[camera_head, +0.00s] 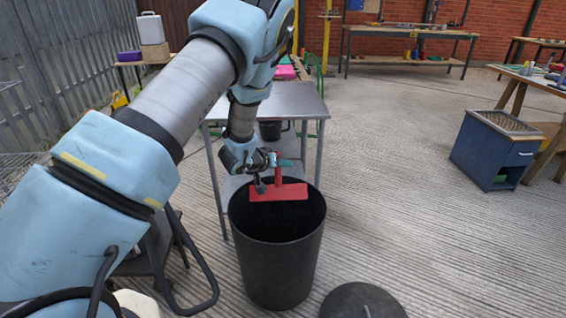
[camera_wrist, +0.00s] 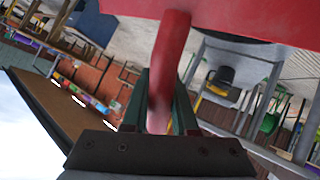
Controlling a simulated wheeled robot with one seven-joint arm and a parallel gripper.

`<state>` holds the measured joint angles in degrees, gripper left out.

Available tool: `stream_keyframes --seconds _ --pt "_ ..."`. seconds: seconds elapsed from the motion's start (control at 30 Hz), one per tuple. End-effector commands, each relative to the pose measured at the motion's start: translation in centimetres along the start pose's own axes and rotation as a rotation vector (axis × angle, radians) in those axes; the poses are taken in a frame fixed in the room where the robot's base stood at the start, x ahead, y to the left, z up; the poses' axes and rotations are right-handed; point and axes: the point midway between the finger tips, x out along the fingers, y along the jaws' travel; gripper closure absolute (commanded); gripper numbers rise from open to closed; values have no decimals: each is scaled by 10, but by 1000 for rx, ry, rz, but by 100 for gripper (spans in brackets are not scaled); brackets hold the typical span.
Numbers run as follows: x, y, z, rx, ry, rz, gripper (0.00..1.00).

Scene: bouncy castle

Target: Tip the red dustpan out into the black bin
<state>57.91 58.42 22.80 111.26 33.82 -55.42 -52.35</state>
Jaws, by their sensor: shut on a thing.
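The red dustpan (camera_head: 278,192) is held by my gripper (camera_head: 272,163) over the mouth of the black bin (camera_head: 280,253). Its flat red face is turned toward the head camera and looks steeply tilted, with the wide edge low, at about rim height. In the wrist view the dustpan's red handle (camera_wrist: 168,70) runs between the two dark green fingers, which are shut on it. The red pan (camera_wrist: 255,18) fills the top of that view. The bin stands upright and open on the ground. Its inside is dark, and I cannot tell whether anything lies in it or on the pan.
A metal table (camera_head: 290,101) stands just behind the bin. A round black lid (camera_head: 362,301) lies on the ground at front right. A blue cabinet (camera_head: 494,150) stands at the right. The ground between bin and cabinet is clear.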

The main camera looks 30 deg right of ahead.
Motion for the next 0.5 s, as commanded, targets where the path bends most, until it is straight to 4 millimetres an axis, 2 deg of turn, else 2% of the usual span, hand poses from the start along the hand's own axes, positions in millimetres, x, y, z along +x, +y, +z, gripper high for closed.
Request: stream_keyframes --seconds 0.5 --pt "8 -6 -18 -61 -88 0 100"
